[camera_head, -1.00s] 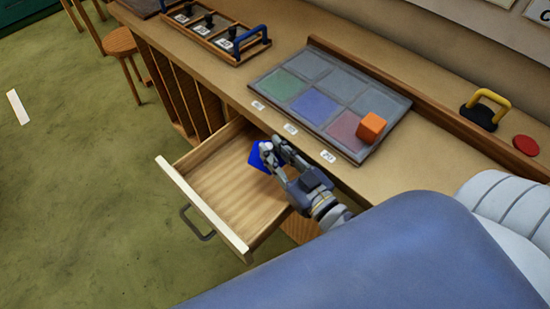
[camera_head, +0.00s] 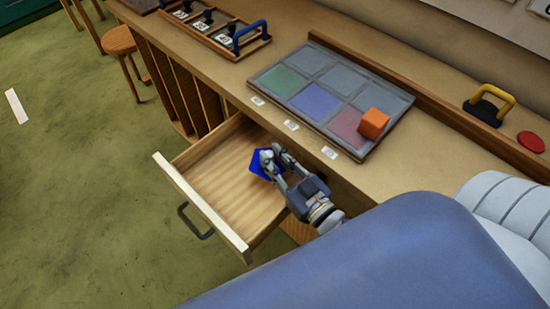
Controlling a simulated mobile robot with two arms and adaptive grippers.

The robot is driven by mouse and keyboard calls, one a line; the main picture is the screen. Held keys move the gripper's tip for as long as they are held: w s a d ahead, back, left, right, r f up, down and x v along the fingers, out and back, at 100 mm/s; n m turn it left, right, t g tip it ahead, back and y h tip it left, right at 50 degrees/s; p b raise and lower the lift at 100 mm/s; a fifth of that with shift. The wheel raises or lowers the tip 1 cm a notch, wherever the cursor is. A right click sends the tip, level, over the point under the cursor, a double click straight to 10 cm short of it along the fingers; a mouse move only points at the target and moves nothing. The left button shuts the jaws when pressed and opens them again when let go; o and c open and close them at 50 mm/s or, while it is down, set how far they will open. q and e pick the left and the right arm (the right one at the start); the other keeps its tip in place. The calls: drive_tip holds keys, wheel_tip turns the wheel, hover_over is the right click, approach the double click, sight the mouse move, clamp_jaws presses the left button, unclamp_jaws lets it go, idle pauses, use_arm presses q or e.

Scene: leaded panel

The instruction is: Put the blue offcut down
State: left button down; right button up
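The blue offcut (camera_head: 257,165) is a small flat-looking piece in the head view, inside the open wooden drawer (camera_head: 218,190). My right gripper (camera_head: 272,156) is over the drawer with its fingers at the offcut, one on either side as far as I can see, and appears shut on it. The fingers hide part of the offcut. I cannot tell whether it touches the drawer floor. My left gripper is not in view.
A panel tray (camera_head: 290,62) with coloured panes lies on the bench, an orange cube (camera_head: 374,123) on its near right corner. A yellow-handled tool (camera_head: 490,106) and a red disc (camera_head: 530,142) are at right. The drawer's left part is bare.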

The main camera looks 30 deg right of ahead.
drive_tip(key=shift+o, duration=0.2)
drive_tip(key=shift+r, duration=0.15)
drive_tip(key=shift+r+p, duration=0.55)
drive_tip(key=shift+r, duration=0.1)
drive_tip(key=s+d+b, duration=0.2)
drive_tip(key=s, duration=0.9)
drive_tip(key=shift+s+d+f+b, duration=0.15)
drive_tip(key=shift+s+f+b, duration=0.1)
drive_tip(key=shift+s+b, duration=0.15)
